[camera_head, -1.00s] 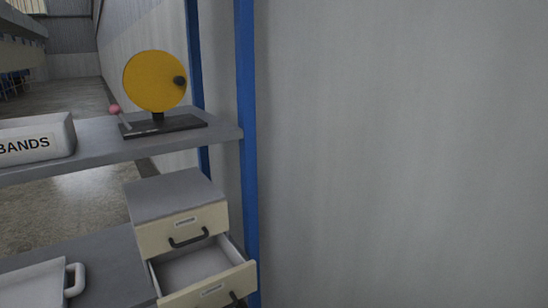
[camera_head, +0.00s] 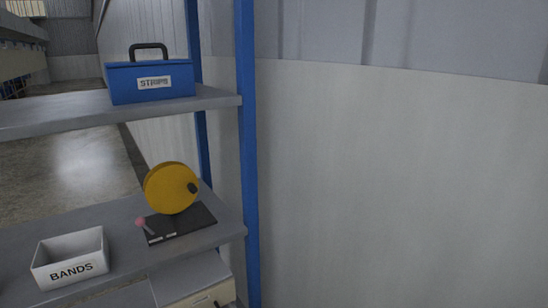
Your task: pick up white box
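A white open-topped box (camera_head: 70,272) labelled "BANDS" stands upright on the middle shelf at the lower left of the head view. Its inside looks empty as far as I can see. Neither of my grippers shows in this view.
A yellow disc on a dark base (camera_head: 172,190) stands right of the box on the same shelf (camera_head: 112,213). A blue box with a handle (camera_head: 150,82) is on the upper shelf (camera_head: 60,112). A blue post (camera_head: 248,160) and a wall (camera_head: 400,190) bound the right. A drawer cabinet (camera_head: 190,278) is below.

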